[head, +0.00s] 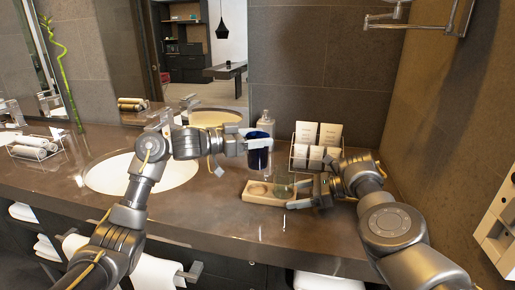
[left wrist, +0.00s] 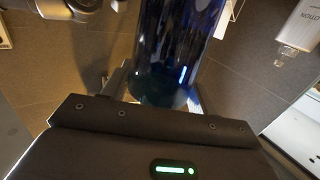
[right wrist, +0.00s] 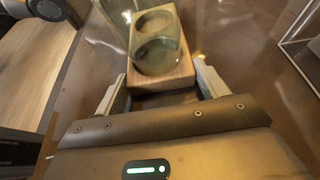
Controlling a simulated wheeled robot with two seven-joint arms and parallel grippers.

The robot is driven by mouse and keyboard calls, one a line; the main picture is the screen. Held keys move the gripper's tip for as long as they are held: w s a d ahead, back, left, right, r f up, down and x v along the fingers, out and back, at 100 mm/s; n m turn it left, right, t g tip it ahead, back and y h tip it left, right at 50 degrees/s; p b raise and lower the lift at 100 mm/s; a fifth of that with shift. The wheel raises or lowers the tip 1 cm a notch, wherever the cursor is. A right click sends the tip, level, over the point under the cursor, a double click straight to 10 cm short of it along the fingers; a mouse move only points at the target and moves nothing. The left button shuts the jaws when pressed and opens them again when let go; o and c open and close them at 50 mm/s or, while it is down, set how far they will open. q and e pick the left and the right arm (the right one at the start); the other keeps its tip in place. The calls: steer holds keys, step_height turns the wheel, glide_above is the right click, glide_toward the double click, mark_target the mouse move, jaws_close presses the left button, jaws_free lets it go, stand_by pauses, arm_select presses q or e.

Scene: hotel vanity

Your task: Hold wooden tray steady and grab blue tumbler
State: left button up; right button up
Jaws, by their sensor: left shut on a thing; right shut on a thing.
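The dark blue tumbler (head: 259,157) is upright in my left gripper (head: 257,139), above and behind the wooden tray (head: 262,198). It also fills the middle of the left wrist view (left wrist: 168,50), between the fingers. The light wooden tray lies on the counter, and a round recess shows on its left part. A clear greenish glass (head: 283,184) stands on the tray. My right gripper (head: 308,192) is shut on the tray's right end. The right wrist view shows the tray (right wrist: 176,76) between both fingers.
A wire rack (head: 315,157) with white packets and cards stands behind the right gripper. A lotion bottle (head: 265,122) stands behind the tumbler. A white basin (head: 120,174) is to the left, with a rack of rolled towels (head: 35,146) farther left. The counter in front of the tray is clear.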

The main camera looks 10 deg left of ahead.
steer(key=o, duration=1.1)
steer(key=v, duration=1.2)
